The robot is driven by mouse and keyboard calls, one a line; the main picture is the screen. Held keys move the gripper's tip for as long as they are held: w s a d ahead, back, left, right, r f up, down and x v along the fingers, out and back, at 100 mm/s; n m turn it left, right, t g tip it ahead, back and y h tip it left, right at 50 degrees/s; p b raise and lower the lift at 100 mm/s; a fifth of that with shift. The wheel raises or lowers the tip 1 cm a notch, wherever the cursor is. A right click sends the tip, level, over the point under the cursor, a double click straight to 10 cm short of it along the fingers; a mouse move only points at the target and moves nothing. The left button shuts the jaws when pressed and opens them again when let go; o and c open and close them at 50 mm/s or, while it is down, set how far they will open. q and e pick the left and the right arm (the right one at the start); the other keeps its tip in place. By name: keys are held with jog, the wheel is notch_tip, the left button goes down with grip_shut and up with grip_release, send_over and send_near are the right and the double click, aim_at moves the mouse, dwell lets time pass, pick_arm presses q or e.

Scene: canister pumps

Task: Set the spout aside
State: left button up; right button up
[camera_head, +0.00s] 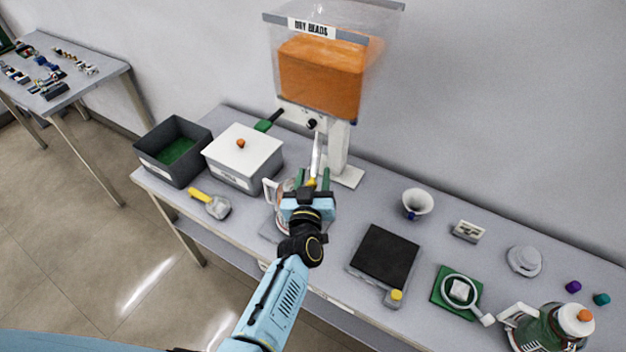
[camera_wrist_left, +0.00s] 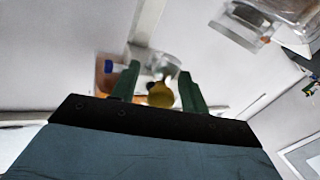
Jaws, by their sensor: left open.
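My left gripper (camera_head: 312,176) is open over the middle of the table, with its green fingers pointing toward the dispenser. A small yellow part (camera_head: 311,182) shows between the fingers. In the left wrist view a round yellow knob (camera_wrist_left: 161,96) sits between the open fingers of the gripper (camera_wrist_left: 160,84), with a clear shape behind it. I cannot tell whether this is the spout or whether the fingers touch it. A pale slender upright piece (camera_head: 317,152) rises just beyond the fingers. A canister with a white handle (camera_head: 270,190) stands under the gripper, mostly hidden.
The dispenser of orange beads (camera_head: 320,80) stands behind. A dark bin (camera_head: 150,150), a white-lidded box (camera_head: 225,150) and a yellow-handled scoop (camera_head: 214,206) are left. A white funnel cup (camera_head: 417,202), black pad (camera_head: 384,256), green mat (camera_head: 441,290) and orange-capped jug (camera_head: 548,328) are right.

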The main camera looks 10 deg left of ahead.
pick_arm(q)
jog(key=s, duration=1.3)
jog(key=shift+s+d, duration=0.2)
jog(key=shift+d, duration=0.15)
